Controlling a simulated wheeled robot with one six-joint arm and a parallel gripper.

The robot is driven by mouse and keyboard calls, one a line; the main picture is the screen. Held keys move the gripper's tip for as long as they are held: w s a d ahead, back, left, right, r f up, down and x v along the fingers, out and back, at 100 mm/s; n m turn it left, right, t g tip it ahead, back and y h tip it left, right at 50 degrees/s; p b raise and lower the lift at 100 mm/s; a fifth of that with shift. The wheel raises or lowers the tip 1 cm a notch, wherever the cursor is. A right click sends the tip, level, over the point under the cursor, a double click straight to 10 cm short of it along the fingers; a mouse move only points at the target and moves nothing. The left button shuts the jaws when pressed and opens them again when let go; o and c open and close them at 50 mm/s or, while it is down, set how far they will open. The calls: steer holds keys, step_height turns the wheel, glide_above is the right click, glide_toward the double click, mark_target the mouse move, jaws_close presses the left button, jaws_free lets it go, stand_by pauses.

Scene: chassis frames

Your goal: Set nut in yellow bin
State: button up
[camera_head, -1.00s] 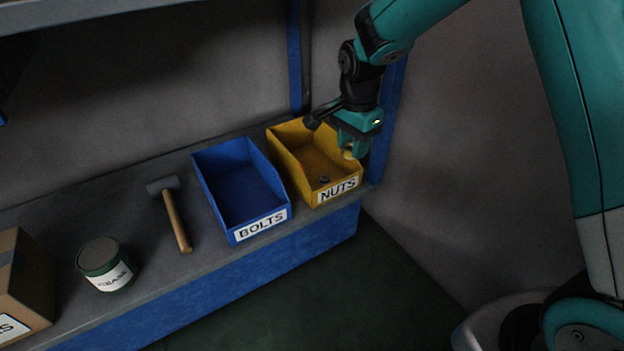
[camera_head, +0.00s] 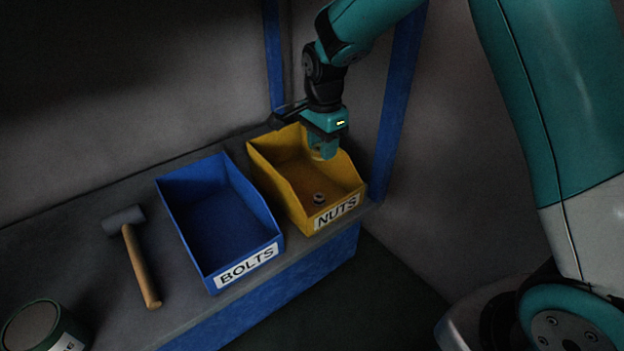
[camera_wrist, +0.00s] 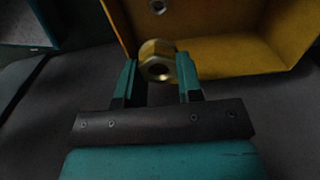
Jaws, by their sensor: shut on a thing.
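The yellow bin (camera_head: 283,190), labelled NUTS, stands on the shelf, and part of it fills the top of the wrist view (camera_wrist: 225,50). My gripper (camera_head: 323,152) is over the right side of the bin in the head view. In the wrist view my gripper (camera_wrist: 158,75) is shut on a brass hex nut (camera_wrist: 157,62), held between the fingertips with its hole showing. The fingers largely hide the held nut in the head view. Another small grey nut (camera_head: 319,198) lies on the bin floor near the label and also shows in the wrist view (camera_wrist: 157,7).
A blue bin (camera_head: 205,235) labelled BOLTS stands left of the yellow one. A blue post (camera_head: 400,95) and a wall are close right of the gripper.

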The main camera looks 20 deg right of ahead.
step_height(320, 180, down, 8)
steer(key=b, duration=0.4)
steer(key=shift+f, duration=0.15)
steer(key=shift+f, duration=0.5)
steer(key=o, duration=0.9)
steer(key=shift+o, duration=0.2)
